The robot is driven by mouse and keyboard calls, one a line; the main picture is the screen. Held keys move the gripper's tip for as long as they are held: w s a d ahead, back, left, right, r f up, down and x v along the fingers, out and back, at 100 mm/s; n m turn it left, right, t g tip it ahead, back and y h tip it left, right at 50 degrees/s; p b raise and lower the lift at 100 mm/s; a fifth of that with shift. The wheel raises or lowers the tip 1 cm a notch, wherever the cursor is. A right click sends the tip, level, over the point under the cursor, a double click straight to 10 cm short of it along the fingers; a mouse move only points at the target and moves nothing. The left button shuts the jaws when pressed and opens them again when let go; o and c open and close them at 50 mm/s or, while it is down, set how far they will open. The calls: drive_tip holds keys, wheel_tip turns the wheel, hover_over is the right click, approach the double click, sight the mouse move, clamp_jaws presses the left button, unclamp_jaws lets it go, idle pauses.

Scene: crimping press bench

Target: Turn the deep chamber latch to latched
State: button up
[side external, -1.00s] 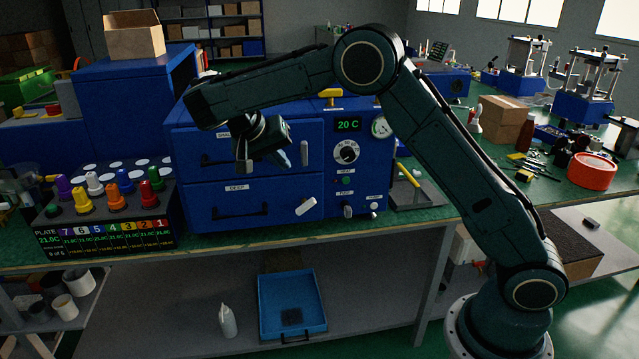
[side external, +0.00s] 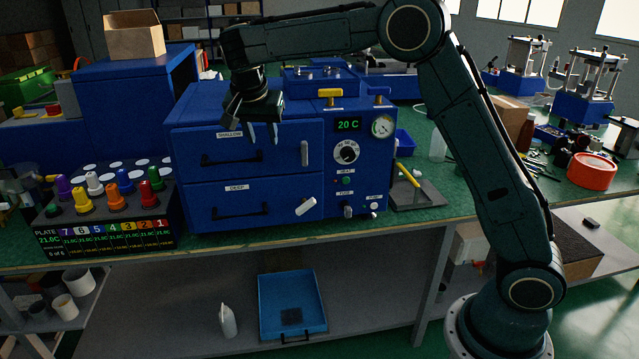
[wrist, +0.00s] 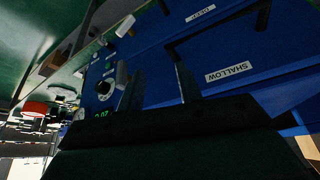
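The deep chamber latch (side external: 306,206) is a pale handle at the right of the lower DEEP drawer front (side external: 240,190). It sits tilted, its right end higher than its left. In the wrist view a pale piece (wrist: 125,26) near the DEEP label looks like this latch. The shallow chamber latch (side external: 305,153) above it stands upright. My gripper (side external: 262,134) is up at the SHALLOW drawer, above and left of the deep latch and apart from it. Its two fingers (wrist: 160,86) are spread with nothing between them.
Drawer handles (side external: 237,211) stick out from the front. A rack of coloured plugs (side external: 115,195) stands at left. The space before the DEEP drawer is clear.

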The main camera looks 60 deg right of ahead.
drive_tip(key=s+d+f+n+y, duration=0.1)
drive_tip(key=s+d+f+n, duration=0.1)
drive_tip(key=d+f+n, duration=0.15)
drive_tip(key=m+t+y, duration=0.2)
drive_tip(key=t+y, duration=0.5)
drive_tip(key=t, duration=0.1)
approach(315, 203)
drive_tip(key=s, duration=0.1)
drive_tip(key=shift+s+r, duration=0.15)
drive_tip(key=shift+r, duration=0.3)
drive_tip(key=shift+d+x, duration=0.2)
drive_tip(key=shift+x, duration=6.7)
clamp_jaws()
